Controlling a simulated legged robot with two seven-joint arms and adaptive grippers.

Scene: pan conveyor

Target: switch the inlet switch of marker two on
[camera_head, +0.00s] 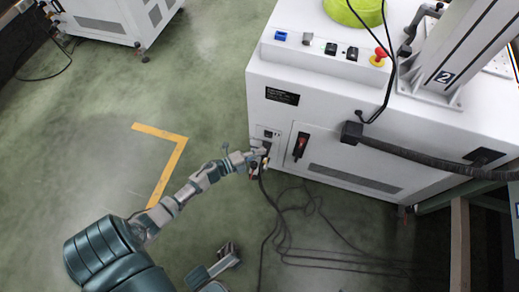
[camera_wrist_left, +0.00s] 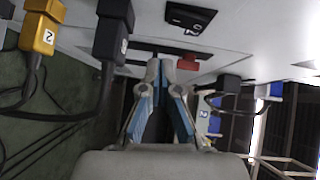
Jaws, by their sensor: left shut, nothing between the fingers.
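The marker two machine (camera_head: 350,115) is a white cabinet with a "2" label on its column. My left gripper (camera_head: 263,154) is at the inlet panel (camera_head: 268,133) on the cabinet's front face and covers part of it. In the left wrist view the left gripper (camera_wrist_left: 160,68) is shut and empty, fingertips close together. A small red part (camera_wrist_left: 188,63), which looks like a switch, lies just beyond the tips; I cannot tell whether they touch. Its on or off position is unclear. My right gripper (camera_head: 229,250) is low in the head view, away from the cabinet.
A red and black handle (camera_head: 301,144) sits right of the inlet. A black plug (camera_wrist_left: 113,32) and a yellow plug (camera_wrist_left: 40,33) stand beside the gripper, with hanging cables. More cables (camera_head: 320,250) lie on the floor. The green floor (camera_head: 70,150) at left is mostly free.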

